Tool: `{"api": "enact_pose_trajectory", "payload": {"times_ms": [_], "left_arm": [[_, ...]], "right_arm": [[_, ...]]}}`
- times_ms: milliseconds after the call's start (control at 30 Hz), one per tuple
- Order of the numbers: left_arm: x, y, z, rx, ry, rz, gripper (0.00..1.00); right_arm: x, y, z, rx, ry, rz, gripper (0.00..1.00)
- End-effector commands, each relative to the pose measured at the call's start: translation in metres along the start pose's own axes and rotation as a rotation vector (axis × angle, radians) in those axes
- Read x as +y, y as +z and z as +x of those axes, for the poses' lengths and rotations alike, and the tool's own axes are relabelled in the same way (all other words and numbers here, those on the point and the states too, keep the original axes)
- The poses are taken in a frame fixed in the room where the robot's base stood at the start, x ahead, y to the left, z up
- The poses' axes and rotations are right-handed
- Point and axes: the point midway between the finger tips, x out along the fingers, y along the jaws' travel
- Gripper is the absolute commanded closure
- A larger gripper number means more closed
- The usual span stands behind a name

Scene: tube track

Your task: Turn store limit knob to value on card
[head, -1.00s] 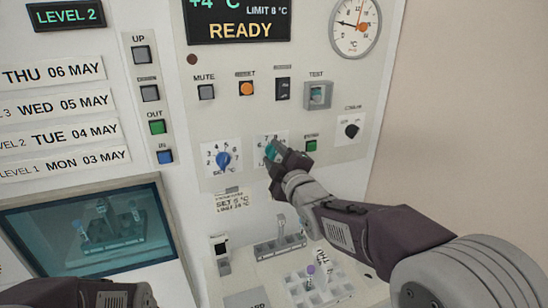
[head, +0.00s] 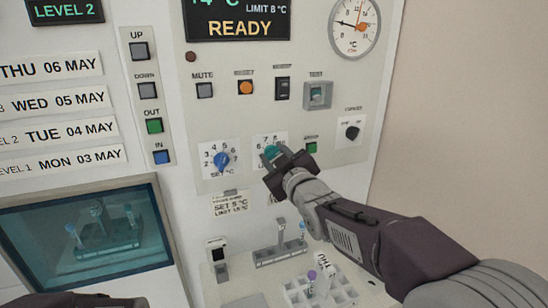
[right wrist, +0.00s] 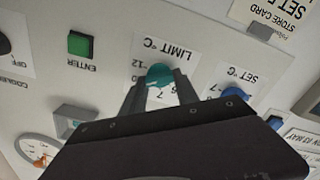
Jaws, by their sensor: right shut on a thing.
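In the right wrist view the knob (right wrist: 160,75) stands between both fingers (right wrist: 160,96), under the label LIMIT °C. My right gripper is shut on it. The store card (head: 231,204) hangs below the blue set knob (head: 221,161); its small print shows a SET line and a LIMIT line, with digits hard to read. The display (head: 238,18) shows READY and a limit that looks like 8 °C. My left gripper (head: 122,302) is only partly visible at the bottom edge.
A green enter button (head: 311,147) is close right of my right gripper. Mute (head: 204,90), orange reset (head: 246,88) and test (head: 318,95) controls are above. A window (head: 85,240) is at left.

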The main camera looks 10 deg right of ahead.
Motion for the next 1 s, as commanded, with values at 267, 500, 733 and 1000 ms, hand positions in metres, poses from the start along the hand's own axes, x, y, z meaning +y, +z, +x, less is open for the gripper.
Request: {"api": "enact_pose_trajectory", "payload": {"times_ms": [267,500,733,1000], "left_arm": [[0.000,0.000,0.001,0.000,0.000,0.000,0.64],[0.000,0.000,0.001,0.000,0.000,0.000,0.64],[0.000,0.000,0.001,0.000,0.000,0.000,0.64],[0.000,0.001,0.005,0.000,0.000,0.000,0.64]], "right_arm": [[-0.002,0.003,0.000,-0.008,-0.005,0.012,1.00],[-0.002,0.003,0.000,-0.009,-0.005,0.012,0.53],[-0.001,0.002,0.000,-0.004,-0.003,0.011,0.42],[-0.001,0.002,-0.015,-0.001,0.000,0.012,0.42]]}}
